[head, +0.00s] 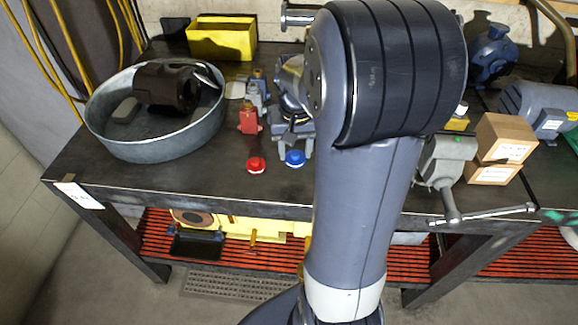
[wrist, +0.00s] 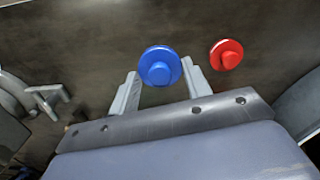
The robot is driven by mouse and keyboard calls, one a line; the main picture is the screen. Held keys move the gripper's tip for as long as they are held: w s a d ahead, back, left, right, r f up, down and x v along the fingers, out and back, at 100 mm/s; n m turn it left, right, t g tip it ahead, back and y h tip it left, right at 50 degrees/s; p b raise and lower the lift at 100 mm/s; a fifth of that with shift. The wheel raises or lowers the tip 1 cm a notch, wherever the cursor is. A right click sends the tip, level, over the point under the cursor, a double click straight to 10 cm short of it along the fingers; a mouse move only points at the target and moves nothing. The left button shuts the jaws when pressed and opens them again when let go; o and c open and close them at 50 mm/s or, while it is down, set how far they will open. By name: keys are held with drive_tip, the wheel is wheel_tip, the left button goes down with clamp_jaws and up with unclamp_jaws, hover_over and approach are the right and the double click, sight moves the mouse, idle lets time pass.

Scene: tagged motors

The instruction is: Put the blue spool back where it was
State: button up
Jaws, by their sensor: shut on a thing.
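The blue spool (head: 295,158) is at the front middle of the dark bench top, just below my gripper (head: 292,135). In the wrist view the blue spool (wrist: 160,66) sits between the two pale fingers of my gripper (wrist: 160,72), which are shut on it. Whether its base touches the bench I cannot tell. A red spool (head: 256,164) stands a short way to its left; in the wrist view the red spool (wrist: 227,54) shows on the right. My arm hides part of the bench.
A round metal pan (head: 150,148) with a dark motor housing (head: 166,86) stands at the left. A red-and-grey part (head: 248,120) stands behind the red spool. A yellow bin (head: 222,38) is at the back. Boxes (head: 505,138) and a vise (head: 447,160) are at the right.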

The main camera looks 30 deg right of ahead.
sight(295, 174)
drive_tip(key=shift+f, duration=2.6)
drive_tip(key=shift+f, duration=0.1)
drive_tip(key=shift+f, duration=0.15)
drive_tip(key=o, duration=0.8)
wheel_tip(295, 174, up, 13)
drive_tip(key=shift+f, duration=0.2)
